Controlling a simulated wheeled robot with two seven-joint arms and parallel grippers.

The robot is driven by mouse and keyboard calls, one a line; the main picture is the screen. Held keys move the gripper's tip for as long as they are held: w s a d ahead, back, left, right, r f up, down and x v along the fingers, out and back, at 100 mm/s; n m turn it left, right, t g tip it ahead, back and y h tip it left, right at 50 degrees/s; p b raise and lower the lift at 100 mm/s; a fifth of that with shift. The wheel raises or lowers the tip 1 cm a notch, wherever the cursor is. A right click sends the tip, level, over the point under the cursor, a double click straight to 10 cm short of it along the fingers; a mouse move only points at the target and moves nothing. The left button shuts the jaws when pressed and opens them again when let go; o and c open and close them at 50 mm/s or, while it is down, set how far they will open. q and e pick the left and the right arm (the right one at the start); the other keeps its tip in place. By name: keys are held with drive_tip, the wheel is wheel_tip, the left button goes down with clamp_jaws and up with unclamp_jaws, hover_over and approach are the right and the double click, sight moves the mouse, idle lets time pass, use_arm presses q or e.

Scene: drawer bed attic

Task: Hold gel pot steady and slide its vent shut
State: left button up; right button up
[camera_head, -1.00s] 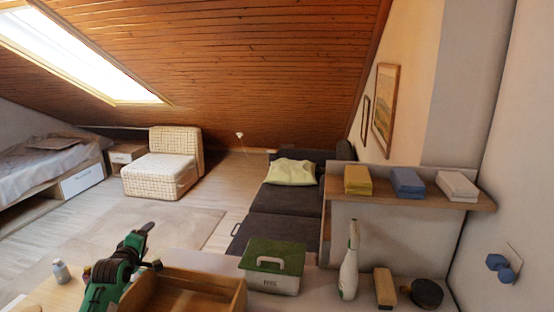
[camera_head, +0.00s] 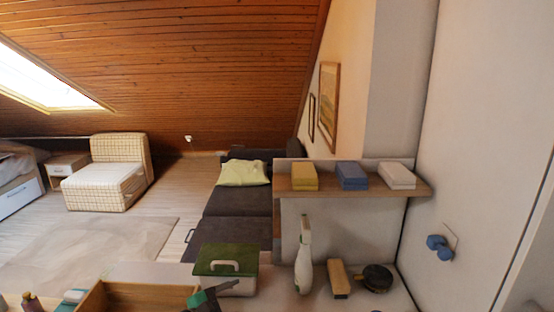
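No thing in view is clearly the gel pot, and no vent slider can be made out. A dark round pot-like object (camera_head: 375,278) lies on the worktop at the right, beside a tan block-shaped brush (camera_head: 338,279). A small brown bottle (camera_head: 30,302) and a white-and-teal item (camera_head: 73,296) stand at the lower left, partly cut off. My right gripper is out of view.
An open wooden tray (camera_head: 135,292) and a green-lidded box (camera_head: 224,262) are on the worktop. A white spray bottle (camera_head: 304,258) stands right of the box. A shelf (camera_head: 350,187) above holds yellow, blue and white blocks.

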use_arm(q)
drive_tip(key=s+f+n+g, duration=0.1)
drive_tip(key=s+f, duration=0.1)
drive_tip(key=f, duration=0.1)
drive_tip(key=s+f+n+g+h, duration=0.1)
drive_tip(key=s+f+n, duration=0.1)
drive_tip(key=s+f, duration=0.1)
drive_tip(key=s+f+n, duration=0.2)
drive_tip(key=shift+s+d+f+g+h, duration=0.3)
drive_tip(key=shift+f+g, duration=0.1)
drive_tip(key=shift+d+f+n, duration=0.15)
drive_tip(key=shift+n, duration=0.15)
drive_tip(key=x, duration=0.9)
drive_tip(key=shift+w+d+f, duration=0.15)
drive_tip(key=shift+d, duration=0.1)
drive_tip(key=c, duration=1.1)
drive_tip(key=shift+o, duration=0.2)
